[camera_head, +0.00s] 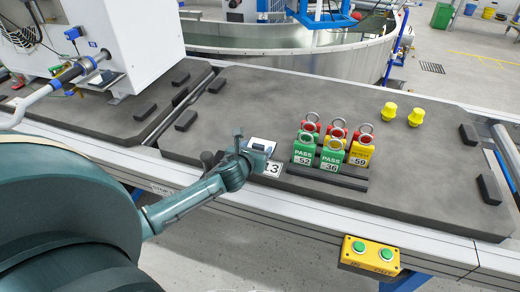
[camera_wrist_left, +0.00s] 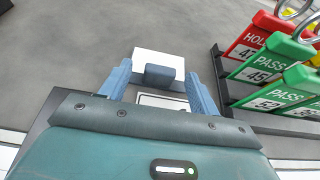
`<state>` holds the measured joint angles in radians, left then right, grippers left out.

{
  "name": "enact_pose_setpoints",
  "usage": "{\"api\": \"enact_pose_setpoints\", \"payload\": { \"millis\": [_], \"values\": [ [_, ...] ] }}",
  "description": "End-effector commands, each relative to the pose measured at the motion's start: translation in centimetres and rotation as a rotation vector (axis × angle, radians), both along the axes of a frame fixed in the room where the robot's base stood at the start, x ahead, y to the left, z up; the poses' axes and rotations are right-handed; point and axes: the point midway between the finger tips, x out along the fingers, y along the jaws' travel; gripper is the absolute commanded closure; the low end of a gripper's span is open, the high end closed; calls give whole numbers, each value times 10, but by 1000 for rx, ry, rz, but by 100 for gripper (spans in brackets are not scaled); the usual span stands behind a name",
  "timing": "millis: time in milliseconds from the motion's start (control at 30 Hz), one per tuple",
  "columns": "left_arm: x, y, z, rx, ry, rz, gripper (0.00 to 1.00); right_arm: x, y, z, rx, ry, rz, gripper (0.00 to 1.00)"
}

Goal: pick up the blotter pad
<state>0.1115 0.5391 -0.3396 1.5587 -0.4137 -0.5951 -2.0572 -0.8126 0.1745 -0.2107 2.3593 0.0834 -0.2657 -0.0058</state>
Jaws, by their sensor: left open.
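The blotter pad appears to be the white flat piece with a blue-grey block on top (camera_head: 262,146), lying on the dark mat beside the tag rack. In the left wrist view the pad (camera_wrist_left: 158,57) lies ahead, with its block between the fingertips. My left gripper (camera_head: 243,152) is just left of the pad in the head view. In the wrist view its two blue fingers (camera_wrist_left: 158,72) stand apart on either side of the block, with gaps visible. Whether they are down at the block's height I cannot tell. My right gripper is not in view.
A rack (camera_head: 328,178) of green, red and yellow tags with rings stands close right of the pad. A white number card (camera_head: 271,169) lies just in front. Two yellow knobs (camera_head: 390,110) stand farther back. A yellow button box (camera_head: 369,256) is at the bench's front. The mat behind is clear.

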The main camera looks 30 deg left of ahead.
Motion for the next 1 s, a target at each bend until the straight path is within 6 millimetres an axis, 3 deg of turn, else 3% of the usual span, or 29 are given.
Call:
{"api": "enact_pose_setpoints", "payload": {
  "millis": [200,467,1000],
  "values": [
    [23,5,-10,-1,0,-1,38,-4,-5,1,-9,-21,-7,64],
    [24,5,-10,0,0,-1,39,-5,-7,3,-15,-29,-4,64],
    [24,6,-10,0,0,-1,83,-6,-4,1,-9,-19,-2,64]
  ]
}}
